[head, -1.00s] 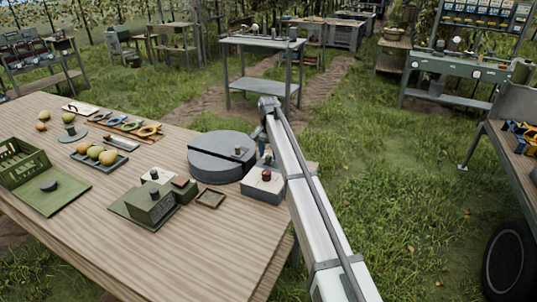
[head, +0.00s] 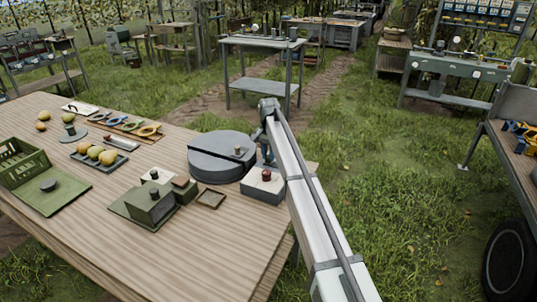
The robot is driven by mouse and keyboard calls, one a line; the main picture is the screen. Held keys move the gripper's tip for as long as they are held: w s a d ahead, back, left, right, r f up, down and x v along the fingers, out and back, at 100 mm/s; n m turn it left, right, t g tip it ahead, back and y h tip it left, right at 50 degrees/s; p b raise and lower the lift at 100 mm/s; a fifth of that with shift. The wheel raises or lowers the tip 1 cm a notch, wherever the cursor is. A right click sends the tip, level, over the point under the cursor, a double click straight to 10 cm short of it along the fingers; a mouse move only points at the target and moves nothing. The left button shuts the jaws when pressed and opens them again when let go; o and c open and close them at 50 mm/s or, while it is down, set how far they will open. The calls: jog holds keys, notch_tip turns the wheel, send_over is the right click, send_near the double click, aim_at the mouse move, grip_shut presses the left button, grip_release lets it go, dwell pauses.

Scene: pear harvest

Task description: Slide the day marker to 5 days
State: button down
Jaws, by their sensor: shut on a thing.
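My gripper (head: 268,155) points down at the right end of the wooden table, between the round grey drum and the grey box with a red knob. It is small in the picture and partly covered by my own arm. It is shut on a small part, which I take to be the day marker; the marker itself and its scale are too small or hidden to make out. The grey box (head: 262,195) has a pale top with a red knob (head: 266,175). The marker's day setting cannot be read.
The round grey drum (head: 215,168) with an upright brown peg stands left of my gripper. A green box (head: 150,208), a small brown tray (head: 211,199), a tray of pears (head: 80,155) and a green crate (head: 45,168) are further left. The table front (head: 190,260) is clear.

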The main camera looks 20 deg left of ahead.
aim_at(274, 165)
dwell(0.3)
jog(key=d, duration=0.2)
jog(key=shift+d, duration=0.3)
jog(key=c, duration=0.9)
grip_release()
jog(key=shift+a, duration=0.1)
notch_tip(274, 165, up, 14)
jog(key=shift+f, duration=0.1)
